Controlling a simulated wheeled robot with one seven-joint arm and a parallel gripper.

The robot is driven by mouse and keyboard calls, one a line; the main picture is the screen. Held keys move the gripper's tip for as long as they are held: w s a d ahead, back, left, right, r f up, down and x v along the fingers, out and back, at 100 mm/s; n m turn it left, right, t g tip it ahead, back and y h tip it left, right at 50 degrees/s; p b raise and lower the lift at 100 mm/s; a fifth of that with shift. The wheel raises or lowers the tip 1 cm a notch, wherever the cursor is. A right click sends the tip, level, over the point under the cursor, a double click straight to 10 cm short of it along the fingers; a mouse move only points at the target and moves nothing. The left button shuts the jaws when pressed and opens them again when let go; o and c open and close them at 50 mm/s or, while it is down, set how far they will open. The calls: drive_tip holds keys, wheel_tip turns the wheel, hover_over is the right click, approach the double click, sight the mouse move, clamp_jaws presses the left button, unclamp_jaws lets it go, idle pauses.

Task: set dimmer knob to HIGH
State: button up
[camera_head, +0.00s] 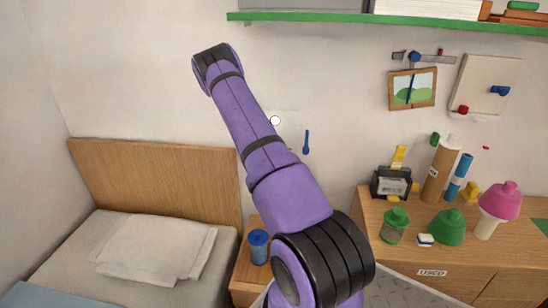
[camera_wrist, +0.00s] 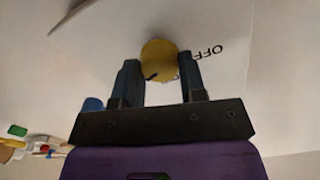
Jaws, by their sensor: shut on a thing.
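The dimmer knob (camera_wrist: 159,54) is a round yellow knob on a pale surface in the wrist view. It carries a short dark mark near its lower left edge. The label OFF (camera_wrist: 207,52) shows upside down to the right of it, and another bit of lettering is partly hidden by the knob and right finger. No HIGH label is readable. My gripper (camera_wrist: 160,72) is shut on the knob, one dark finger on each side. In the head view my gripper is hidden behind my purple arm.
A green-edged shelf (camera_head: 400,20) overhangs at the upper right. A wooden desk (camera_head: 450,268) at right holds bottles and lamp-like items. A picture frame (camera_head: 412,88) hangs above it. A bed (camera_head: 150,160) is at left, and a blue cup (camera_head: 259,247) stands beside it.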

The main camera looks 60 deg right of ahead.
drive_tip(key=shift+f, duration=0.1)
drive_tip(key=o, duration=0.9)
